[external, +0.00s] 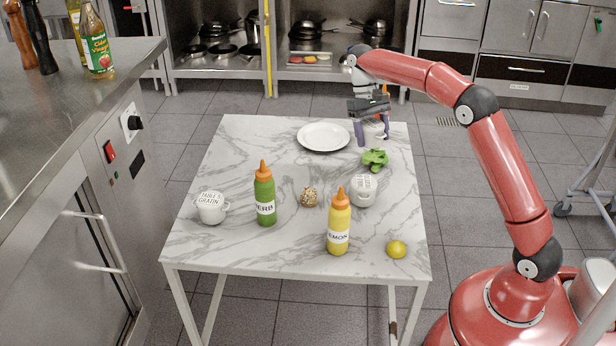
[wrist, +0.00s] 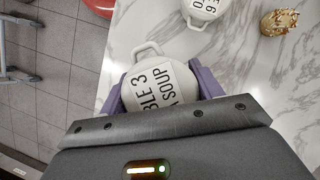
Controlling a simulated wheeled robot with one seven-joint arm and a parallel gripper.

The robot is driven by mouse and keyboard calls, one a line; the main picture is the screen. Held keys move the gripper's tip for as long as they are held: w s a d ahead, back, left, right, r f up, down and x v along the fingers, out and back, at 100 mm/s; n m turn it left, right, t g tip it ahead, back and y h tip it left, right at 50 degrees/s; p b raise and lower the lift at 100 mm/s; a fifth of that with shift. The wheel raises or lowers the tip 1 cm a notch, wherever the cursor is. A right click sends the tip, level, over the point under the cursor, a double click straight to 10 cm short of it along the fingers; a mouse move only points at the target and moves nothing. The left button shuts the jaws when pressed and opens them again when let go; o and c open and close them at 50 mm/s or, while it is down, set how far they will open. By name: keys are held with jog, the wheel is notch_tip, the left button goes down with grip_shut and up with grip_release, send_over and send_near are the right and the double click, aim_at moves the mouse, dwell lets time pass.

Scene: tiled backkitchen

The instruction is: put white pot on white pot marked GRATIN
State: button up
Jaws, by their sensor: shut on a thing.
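My gripper (external: 372,135) is over the back right of the marble table. In the wrist view my gripper (wrist: 160,88) is shut on a white pot (wrist: 148,60), its purple fingers on either side; the lid reads "TABLE 3" and "SOUP". I cannot make this pot out clearly in the external view. The white pot marked GRATIN (external: 211,208) stands upright at the table's left, far from my gripper. Another white pot (external: 363,191) stands right of centre; its label is too small to read. It appears at the top of the wrist view (wrist: 205,6).
A green bottle (external: 265,197) and yellow bottle (external: 339,225) stand tall near the front. A white plate (external: 323,137), green leafy item (external: 375,158), brown speckled item (external: 310,197) and lemon (external: 396,249) lie on the table (external: 225,250). The counter (external: 80,85) is left.

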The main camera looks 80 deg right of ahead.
aim_at(383, 126)
jog(key=s+n, duration=0.2)
jog(key=s+a+n+h, duration=0.1)
jog(key=shift+s+r+g, duration=0.15)
jog(key=shift+r+g, duration=0.1)
jog(key=shift+g, duration=0.15)
jog(key=w+a+r+m+t+b, duration=0.3)
jog(key=w+a+r+m+t, duration=0.15)
jog(key=w+m, duration=0.45)
jog(key=w+a+r+m+t+b, duration=0.25)
jog(key=w+r+m, duration=0.35)
jog(key=m, duration=0.5)
jog(key=f+b, duration=0.2)
jog(key=f, duration=0.4)
jog(key=f+b, duration=0.3)
jog(key=f, duration=0.4)
jog(key=w+f+b, duration=0.1)
jog(key=f+b, duration=0.1)
jog(key=f, duration=0.5)
jog(key=shift+a, duration=0.25)
jog(key=shift+f, duration=0.15)
jog(key=o, duration=1.2)
jog(key=shift+f, duration=0.1)
